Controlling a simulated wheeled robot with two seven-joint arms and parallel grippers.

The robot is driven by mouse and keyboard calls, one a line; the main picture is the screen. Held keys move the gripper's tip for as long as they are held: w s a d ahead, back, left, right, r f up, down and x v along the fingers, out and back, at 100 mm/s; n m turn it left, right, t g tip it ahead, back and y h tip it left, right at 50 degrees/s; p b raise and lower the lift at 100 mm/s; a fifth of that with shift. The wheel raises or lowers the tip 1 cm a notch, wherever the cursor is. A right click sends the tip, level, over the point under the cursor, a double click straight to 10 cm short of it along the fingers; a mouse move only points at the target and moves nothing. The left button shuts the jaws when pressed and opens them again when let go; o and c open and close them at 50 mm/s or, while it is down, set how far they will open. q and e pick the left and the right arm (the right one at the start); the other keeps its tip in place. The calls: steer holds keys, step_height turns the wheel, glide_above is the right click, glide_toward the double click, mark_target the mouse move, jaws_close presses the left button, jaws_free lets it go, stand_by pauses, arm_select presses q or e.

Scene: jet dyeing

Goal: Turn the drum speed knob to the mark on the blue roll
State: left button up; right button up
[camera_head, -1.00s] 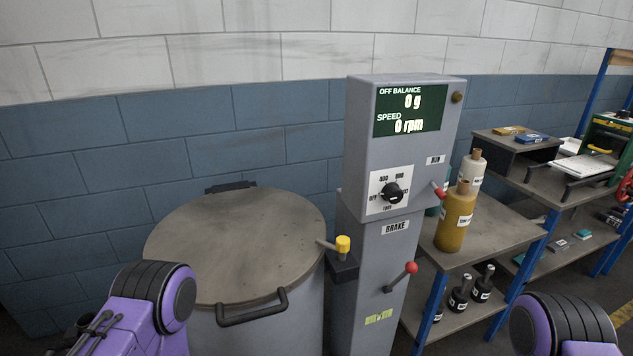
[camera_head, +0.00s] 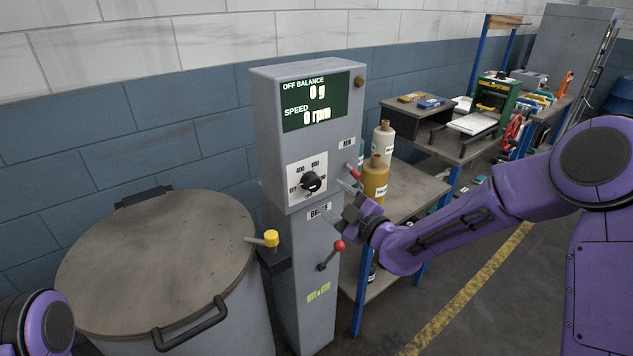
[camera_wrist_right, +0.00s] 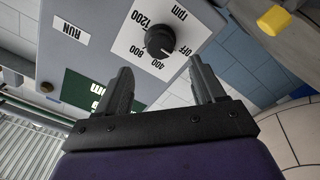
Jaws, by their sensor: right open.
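The black drum speed knob (camera_head: 311,181) sits on a white dial plate on the grey control column. The display (camera_head: 316,101) reads 0 g and 0 rpm. My right gripper (camera_head: 331,198) is open and empty, just right of and below the knob, apart from it. My left gripper is out of view.
A yellow-knobbed handle (camera_head: 270,238) is beside the lidded drum (camera_head: 150,262).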

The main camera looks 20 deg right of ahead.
mark_target(316, 185)
steer(key=p+x, duration=0.2)
steer(key=x, duration=0.5)
steer(key=shift+w+a+f, duration=0.15)
steer(key=shift+w, duration=0.3)
steer(key=c, duration=1.1)
